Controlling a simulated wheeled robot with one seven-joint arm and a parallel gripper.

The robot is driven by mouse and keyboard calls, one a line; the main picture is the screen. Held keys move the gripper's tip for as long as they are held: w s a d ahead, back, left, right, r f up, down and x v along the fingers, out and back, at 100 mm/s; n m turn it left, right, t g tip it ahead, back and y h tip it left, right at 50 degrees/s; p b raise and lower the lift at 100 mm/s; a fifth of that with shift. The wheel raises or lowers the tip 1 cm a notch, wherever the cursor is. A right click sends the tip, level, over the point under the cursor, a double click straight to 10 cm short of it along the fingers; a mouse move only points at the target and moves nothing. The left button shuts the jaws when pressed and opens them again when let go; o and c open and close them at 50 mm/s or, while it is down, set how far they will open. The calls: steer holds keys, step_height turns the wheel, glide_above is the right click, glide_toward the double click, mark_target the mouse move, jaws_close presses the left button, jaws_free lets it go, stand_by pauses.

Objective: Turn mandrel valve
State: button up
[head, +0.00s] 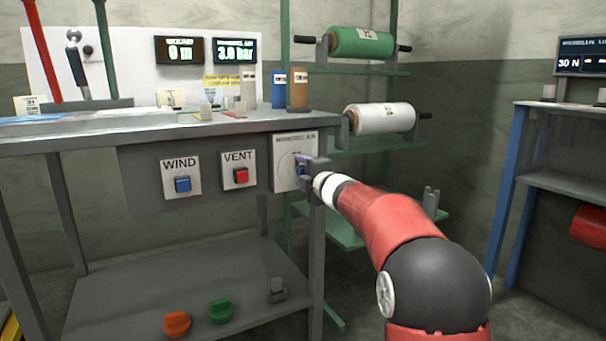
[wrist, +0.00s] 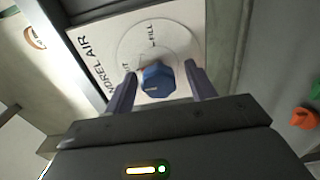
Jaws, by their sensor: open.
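The mandrel valve is a blue knob (wrist: 158,82) on a white panel labelled mandrel air (wrist: 105,50), with a round dial and the word FILL above the knob in the wrist view. In the head view the panel (head: 284,172) is on the bench front, right of the VENT button, and my gripper partly hides the knob. My gripper (wrist: 160,85) is open, with one finger on each side of the knob. A small gap seems to show between the knob and each finger; contact cannot be told for certain.
The blue WIND button (head: 183,185) and red VENT button (head: 241,176) are left of the valve. A display (head: 236,52) reads 3.0 bar. A shelf rack with green (head: 362,43) and white (head: 385,118) rolls stands right. Orange (head: 177,323) and green (head: 221,310) knobs lie on the lower shelf.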

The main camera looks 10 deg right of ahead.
steer(key=v, duration=0.7)
steer(key=shift+s, duration=0.3)
steer(key=shift+d+r, duration=0.1)
steer(key=s+d+f+m+g+h, duration=0.2)
steer(key=s+m+h, duration=0.2)
steer(key=s+m, duration=0.4)
steer(key=s+d+f+m+g+h, duration=0.2)
steer(key=s+m+h, duration=0.3)
steer(key=s, duration=0.5)
steer(key=s+a+f+m+g+y, duration=0.1)
steer(key=s+a+f+m+g, duration=0.15)
steer(key=s+f, duration=0.4)
steer(key=s+a+f+m+g+y, duration=0.1)
steer(key=s+a+f+m+g, duration=0.2)
steer(key=s, duration=0.7)
steer(key=s+a+f+m+g+y, duration=0.1)
steer(key=s+f+m+g, duration=0.15)
steer(key=s+f, duration=0.45)
step_height(320, 180, up, 14)
steer(key=p, duration=1.2)
steer(key=shift+s+d+m+p, duration=0.2)
steer(key=shift+s+m+p, duration=0.15)
steer(key=shift+m+p, duration=0.05)
steer(key=shift+f, duration=0.15)
